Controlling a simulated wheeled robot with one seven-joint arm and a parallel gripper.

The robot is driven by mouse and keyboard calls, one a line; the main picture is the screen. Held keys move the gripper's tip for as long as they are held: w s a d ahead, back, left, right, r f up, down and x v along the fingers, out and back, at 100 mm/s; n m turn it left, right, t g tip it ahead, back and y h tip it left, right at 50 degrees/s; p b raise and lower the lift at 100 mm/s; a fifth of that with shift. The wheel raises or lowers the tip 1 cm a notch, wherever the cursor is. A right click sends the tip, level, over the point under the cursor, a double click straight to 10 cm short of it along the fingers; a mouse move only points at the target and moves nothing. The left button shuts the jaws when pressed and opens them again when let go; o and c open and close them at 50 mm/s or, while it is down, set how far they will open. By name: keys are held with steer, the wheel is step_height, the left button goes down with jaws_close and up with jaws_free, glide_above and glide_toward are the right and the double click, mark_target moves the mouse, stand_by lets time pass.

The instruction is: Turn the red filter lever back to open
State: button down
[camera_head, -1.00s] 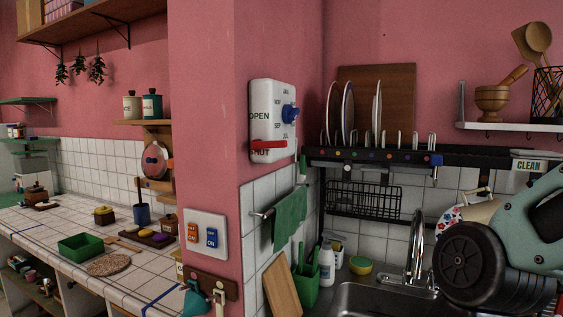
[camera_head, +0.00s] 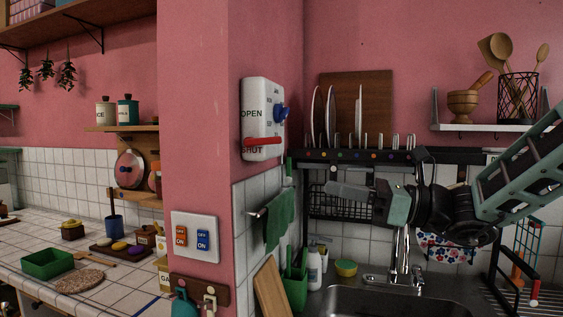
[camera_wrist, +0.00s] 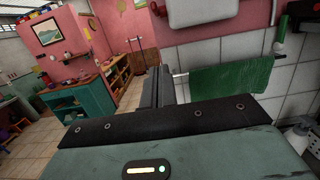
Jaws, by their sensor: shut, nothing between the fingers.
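The red filter lever (camera_head: 262,142) sits low on the white wall box (camera_head: 262,95). It lies about level, just above the word SHUT; the word OPEN is higher on the box. A blue knob (camera_head: 281,114) is on the box's right side. My gripper (camera_head: 330,188) is shut and empty, pointing left, lower than the box and to its right in the picture, apart from the lever. In the wrist view my shut fingers (camera_wrist: 158,86) point ahead, and the underside of a white box (camera_wrist: 200,12) shows at the top with a small red end (camera_wrist: 158,8) at its left.
A green towel (camera_head: 279,219) hangs on a rail below the box, close to my fingers in the wrist view. The dish rack (camera_head: 365,156) with plates is behind my arm. The tap (camera_head: 402,262) and sink are below. A switch plate (camera_head: 195,237) is at lower left.

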steer(key=shift+w+d+r, duration=0.1)
steer(key=p, duration=0.5)
glide_toward(263, 141)
steer(key=w+a+f, duration=0.2)
steer(key=a, duration=0.3)
steer(key=shift+w+r+p, duration=0.1)
steer(key=shift+r+p, duration=0.25)
steer(key=shift+r, duration=0.25)
steer(key=shift+r, duration=0.1)
steer(key=shift+r+h+p, duration=0.25)
steer(key=shift+h+p, duration=0.15)
steer(key=shift+p, duration=0.45)
